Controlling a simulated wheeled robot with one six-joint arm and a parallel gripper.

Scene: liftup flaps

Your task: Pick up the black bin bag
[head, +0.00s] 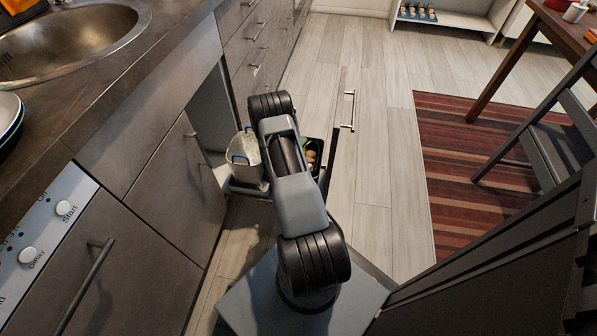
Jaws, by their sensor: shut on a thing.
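A black-edged bin or bag (320,146) with brown and green contents shows just right of my arm, partly hidden by it. I cannot tell whether this black edge is the bin bag or the bin itself. My arm rises from the bottom of the head view, bends at the top and hides the space beneath it. My gripper is not visible; it seems to be hidden behind my own arm.
A pale bin with blue handles (245,152) stands left of my arm, by the open cabinet bay. A pulled-out drawer front (336,135) with a handle stands right of the bins. Free floor (378,150) lies beyond, then a striped rug (455,170) and chair (550,150).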

